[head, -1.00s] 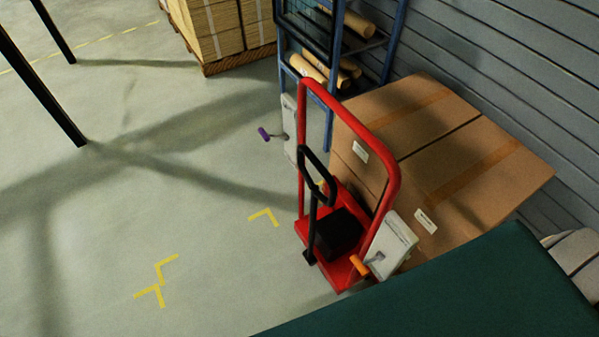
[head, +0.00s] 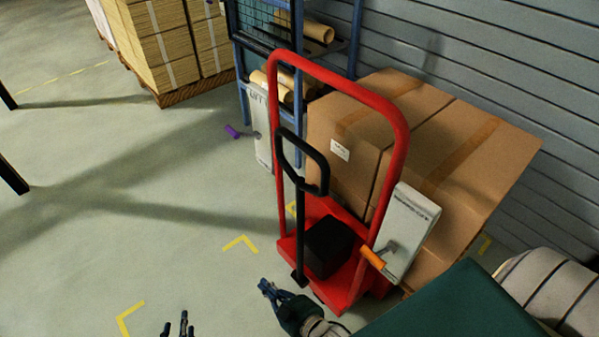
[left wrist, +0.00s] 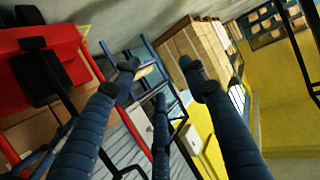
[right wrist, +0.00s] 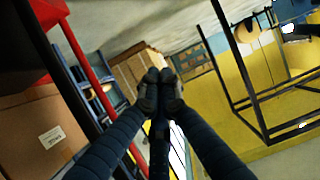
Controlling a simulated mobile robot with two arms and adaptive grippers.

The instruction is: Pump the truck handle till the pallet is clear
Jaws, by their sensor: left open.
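The red truck (head: 397,120) stands upright with a tall tubular frame. Its black loop handle (head: 300,232) rises from the base, in front of a black block. A purple-gripped crank (head: 232,131) is on the left plate, marked LIFT; an orange-gripped crank (head: 373,258) is on the right plate. Large cartons (head: 345,130) sit behind the frame; the pallet under them is hidden. My left gripper (head: 180,326) is open and empty at the bottom edge, apart from the truck. My right gripper (head: 266,287) is shut and empty just left of the truck's base; its fingertips meet in the right wrist view (right wrist: 160,82).
A blue rack (head: 240,90) with rolls stands behind the truck on the left. Stacked goods on a wooden pallet (head: 190,93) stand further back. A green surface (head: 460,310) is at the lower right. The floor to the left, with yellow corner marks (head: 240,243), is clear.

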